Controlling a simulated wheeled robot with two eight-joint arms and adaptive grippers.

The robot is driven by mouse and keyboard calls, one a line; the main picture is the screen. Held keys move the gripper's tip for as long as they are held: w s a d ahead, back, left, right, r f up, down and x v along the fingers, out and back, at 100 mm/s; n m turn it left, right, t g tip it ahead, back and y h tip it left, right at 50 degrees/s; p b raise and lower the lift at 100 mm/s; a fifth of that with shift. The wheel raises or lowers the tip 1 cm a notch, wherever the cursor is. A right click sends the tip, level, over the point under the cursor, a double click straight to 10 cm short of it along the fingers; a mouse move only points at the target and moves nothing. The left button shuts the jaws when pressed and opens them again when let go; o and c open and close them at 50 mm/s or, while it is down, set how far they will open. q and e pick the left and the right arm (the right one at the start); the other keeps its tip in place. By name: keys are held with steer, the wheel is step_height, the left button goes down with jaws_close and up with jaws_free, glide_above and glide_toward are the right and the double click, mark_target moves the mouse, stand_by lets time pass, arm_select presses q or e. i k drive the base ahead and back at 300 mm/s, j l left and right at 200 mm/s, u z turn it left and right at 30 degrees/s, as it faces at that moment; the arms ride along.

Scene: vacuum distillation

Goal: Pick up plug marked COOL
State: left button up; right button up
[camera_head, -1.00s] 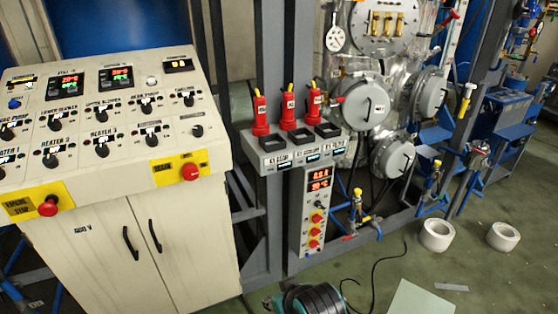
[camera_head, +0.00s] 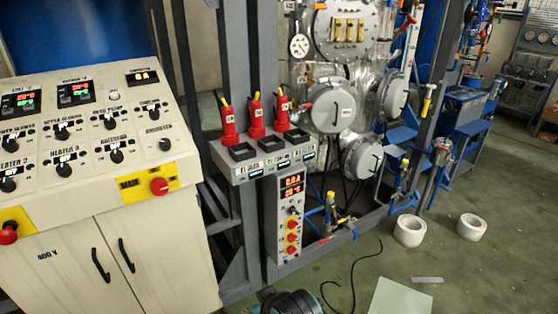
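Three red plugs with yellow tops stand upright in a row on a grey shelf (camera_head: 222,172) fixed to a grey post. They are the left plug (camera_head: 229,130), the middle plug (camera_head: 256,120) and the right plug (camera_head: 282,115). Their small white tags are too blurred to read, so I cannot tell which is marked COOL. In front of each plug is a black square socket, the left one (camera_head: 242,153), the middle one (camera_head: 270,144) and the right one (camera_head: 297,135). White labels and small displays line the shelf's front. Neither of my grippers is in view.
A beige control cabinet (camera_head: 120,230) with knobs and red stop buttons stands at the left. A control box (camera_head: 291,220) hangs below the shelf. Round metal vessel covers (camera_head: 333,107) are behind at right. White rolls (camera_head: 410,230) and a dark cable (camera_head: 350,285) lie on the floor.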

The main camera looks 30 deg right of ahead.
mark_target(256, 106)
steer(key=i+l, duration=0.1)
steer(key=l, duration=0.3)
steer(key=i+l, duration=0.15)
steer(key=l, duration=0.2)
steer(key=i+l, duration=0.1)
steer(key=l, duration=0.3)
steer(key=i+l, duration=0.1)
steer(key=l, duration=0.3)
